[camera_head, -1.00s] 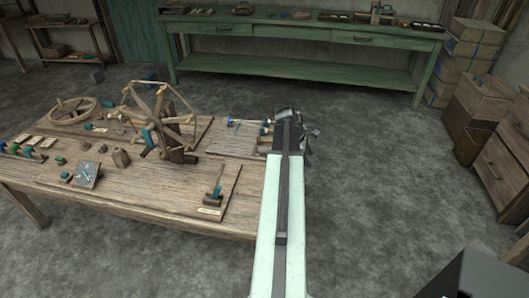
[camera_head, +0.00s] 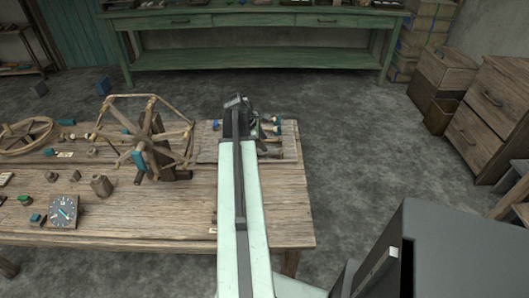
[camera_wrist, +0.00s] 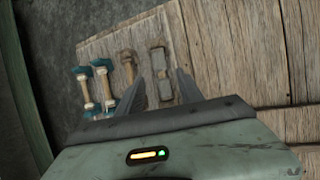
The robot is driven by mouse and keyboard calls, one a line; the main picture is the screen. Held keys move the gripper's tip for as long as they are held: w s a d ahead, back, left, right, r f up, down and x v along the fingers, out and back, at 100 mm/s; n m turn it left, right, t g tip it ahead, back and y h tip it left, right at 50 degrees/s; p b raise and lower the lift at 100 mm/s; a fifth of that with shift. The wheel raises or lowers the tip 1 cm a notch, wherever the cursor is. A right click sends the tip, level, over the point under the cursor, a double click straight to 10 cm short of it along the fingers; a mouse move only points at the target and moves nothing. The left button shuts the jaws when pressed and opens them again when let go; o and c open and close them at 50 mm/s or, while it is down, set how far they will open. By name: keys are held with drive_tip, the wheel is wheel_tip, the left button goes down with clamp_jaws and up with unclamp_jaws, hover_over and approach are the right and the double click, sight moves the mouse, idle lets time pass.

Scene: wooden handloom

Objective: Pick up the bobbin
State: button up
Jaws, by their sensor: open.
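Several bobbins lie in a row on the wooden table. In the wrist view, two have teal ends: the left teal bobbin (camera_wrist: 85,88) and the right teal bobbin (camera_wrist: 106,86). Beside them is a brown-ended bobbin (camera_wrist: 129,66). A greyish piece (camera_wrist: 160,62), perhaps another bobbin, lies in line with the gap between my fingers. My gripper (camera_wrist: 160,80) is open above the row and holds nothing visible. In the head view, my gripper (camera_head: 239,104) is over the table's far right corner; its fingers are hard to make out there.
The wooden table (camera_head: 265,205) has bare planks on the near right. A spoked wooden winder (camera_head: 150,135) stands left of my arm, with a dial (camera_head: 64,211) in front of it. A green bench (camera_head: 250,58) stands behind. Wooden drawers (camera_head: 490,120) are at the right.

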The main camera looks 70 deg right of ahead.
sight(270, 151)
drive_tip(key=shift+b+x, duration=0.55)
drive_tip(key=shift+x, duration=0.4)
drive_tip(key=shift+d+f, duration=0.1)
drive_tip(key=shift+f, duration=0.2)
drive_tip(key=shift+s+r, duration=0.1)
drive_tip(key=b+x, duration=0.5)
drive_tip(key=shift+f, duration=0.3)
drive_tip(key=shift+r, duration=0.25)
clamp_jaws()
